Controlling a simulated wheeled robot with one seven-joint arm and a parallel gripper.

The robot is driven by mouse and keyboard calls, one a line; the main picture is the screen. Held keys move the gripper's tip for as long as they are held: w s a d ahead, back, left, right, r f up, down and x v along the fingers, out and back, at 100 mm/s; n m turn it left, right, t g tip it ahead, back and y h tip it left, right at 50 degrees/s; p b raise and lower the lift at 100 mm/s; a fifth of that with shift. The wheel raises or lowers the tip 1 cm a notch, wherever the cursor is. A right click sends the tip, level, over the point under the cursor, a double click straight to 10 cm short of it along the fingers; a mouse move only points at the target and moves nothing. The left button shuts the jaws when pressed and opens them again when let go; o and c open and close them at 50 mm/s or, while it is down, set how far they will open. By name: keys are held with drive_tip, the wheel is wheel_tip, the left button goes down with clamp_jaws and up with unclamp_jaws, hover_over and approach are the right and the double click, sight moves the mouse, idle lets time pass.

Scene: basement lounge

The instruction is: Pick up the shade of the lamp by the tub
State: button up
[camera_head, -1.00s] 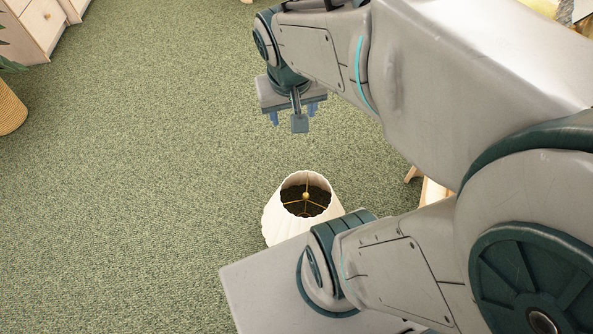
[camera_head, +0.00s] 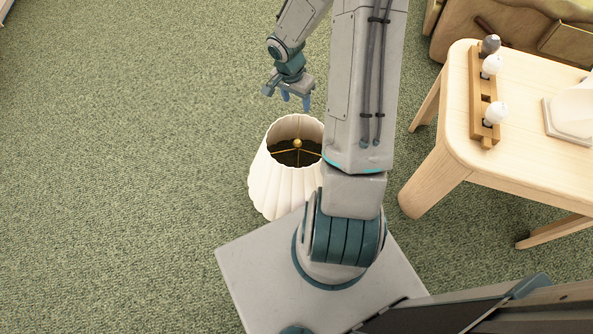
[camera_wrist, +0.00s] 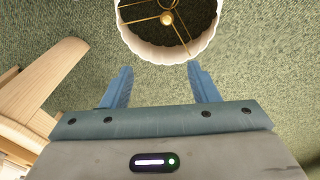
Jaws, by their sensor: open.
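The white pleated lampshade (camera_head: 270,183) stands on the green carpet just beyond my base, its open top facing up with a brass spider frame inside. My arm hides part of its right side. My gripper (camera_head: 295,103) hangs above the shade's far rim, its blue fingers apart and empty. In the wrist view the shade (camera_wrist: 180,54) is at the top, cut off by the frame edge. The open fingers (camera_wrist: 160,78) point toward its rim, with carpet visible between them. I cannot tell the exact gap. No tub or lamp base is visible.
A light wooden table (camera_head: 455,130) stands to the right, with its legs near my arm. It carries a wooden rack (camera_head: 476,100) with bulb-like pieces and a white object (camera_head: 570,112). The carpet (camera_head: 120,150) on the left is clear.

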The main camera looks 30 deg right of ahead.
sight(297, 141)
drive_tip(key=f+m+b, duration=0.1)
drive_tip(key=f+b, duration=0.1)
drive_tip(key=f, duration=0.4)
drive_tip(key=f+y+b, duration=0.1)
drive_tip(key=f+b, duration=0.1)
drive_tip(key=f, duration=0.5)
drive_tip(key=w+f+m+b, duration=0.1)
drive_tip(key=f+b, duration=0.1)
drive_tip(key=f, duration=0.5)
drive_tip(key=shift+d+f+m+b, duration=0.1)
drive_tip(key=shift+m+b, duration=0.2)
drive_tip(key=shift+s+d+f+b, duration=0.15)
drive_tip(key=shift+f+b, duration=0.45)
drive_tip(key=shift+f, duration=0.95)
drive_tip(key=shift+d+f+b, duration=0.15)
drive_tip(key=shift+f+b, duration=0.45)
drive_tip(key=shift+f, duration=0.9)
drive_tip(key=shift+r, duration=0.1)
clamp_jaws()
